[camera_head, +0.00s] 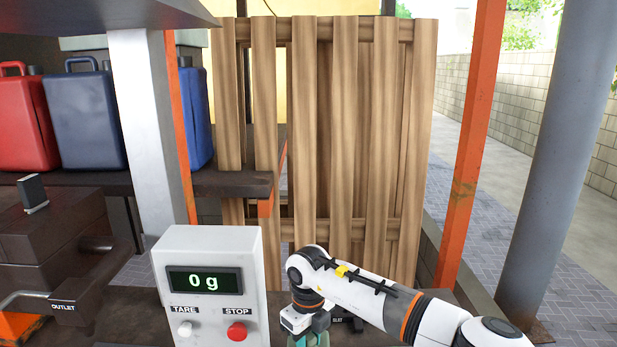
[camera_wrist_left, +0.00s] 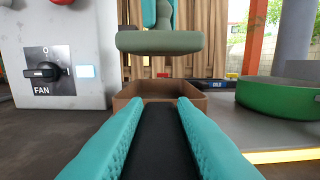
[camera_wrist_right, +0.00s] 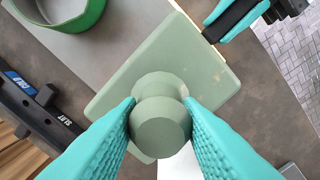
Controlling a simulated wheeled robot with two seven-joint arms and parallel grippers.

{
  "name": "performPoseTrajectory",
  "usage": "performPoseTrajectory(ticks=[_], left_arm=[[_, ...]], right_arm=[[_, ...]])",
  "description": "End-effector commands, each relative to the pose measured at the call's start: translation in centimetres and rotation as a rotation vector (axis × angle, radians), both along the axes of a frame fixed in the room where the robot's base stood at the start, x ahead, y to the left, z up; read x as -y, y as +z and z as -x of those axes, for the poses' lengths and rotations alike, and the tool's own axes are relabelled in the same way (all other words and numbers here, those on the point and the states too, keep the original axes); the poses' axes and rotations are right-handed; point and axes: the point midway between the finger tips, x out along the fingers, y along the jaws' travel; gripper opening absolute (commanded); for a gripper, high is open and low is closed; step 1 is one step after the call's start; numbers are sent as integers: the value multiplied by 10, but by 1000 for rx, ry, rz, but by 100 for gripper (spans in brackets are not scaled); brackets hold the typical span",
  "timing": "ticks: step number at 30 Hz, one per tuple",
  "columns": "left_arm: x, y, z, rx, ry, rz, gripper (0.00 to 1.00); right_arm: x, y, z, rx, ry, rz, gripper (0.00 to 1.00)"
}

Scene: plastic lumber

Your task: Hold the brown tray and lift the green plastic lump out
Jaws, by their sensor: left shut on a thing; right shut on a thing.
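The green plastic lump, a pale green slab with a rounded knob, hangs in my right gripper (camera_wrist_right: 160,112), whose teal fingers press on the knob. The slab (camera_wrist_right: 125,90) fills the middle of the right wrist view. In the left wrist view the lump (camera_wrist_left: 158,42) is above the brown tray (camera_wrist_left: 130,103), with a clear gap between them. My left gripper (camera_wrist_left: 160,120) is shut on the tray's black handle (camera_wrist_left: 160,150). In the head view only the top of my right gripper (camera_head: 310,338) shows at the bottom edge; the tray is hidden there.
A green round pan (camera_wrist_left: 280,97) stands right of the tray on a grey plate. A grey FAN box (camera_wrist_left: 60,75) stands to the left. A white scale display (camera_head: 208,290) reads 0 g. A wooden slat panel (camera_head: 330,150) stands behind the bench.

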Motion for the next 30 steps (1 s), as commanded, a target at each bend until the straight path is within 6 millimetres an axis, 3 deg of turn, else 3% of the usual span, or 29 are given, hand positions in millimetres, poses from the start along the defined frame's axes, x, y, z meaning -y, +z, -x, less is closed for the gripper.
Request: performPoseTrajectory(ticks=[12,13,17,26,30], left_arm=[[0,-2,1,-4,0,-1,0],[0,-2,1,-4,0,-1,25],[0,-1,1,-3,0,-1,46],[0,-1,1,-1,0,0,49],[0,-2,13,-4,-1,-1,49]], right_arm=[[0,6,0,0,1,0,5],[0,6,0,0,1,0,5],[0,6,0,0,1,0,5],[0,6,0,0,1,0,5],[0,6,0,0,1,0,5]])
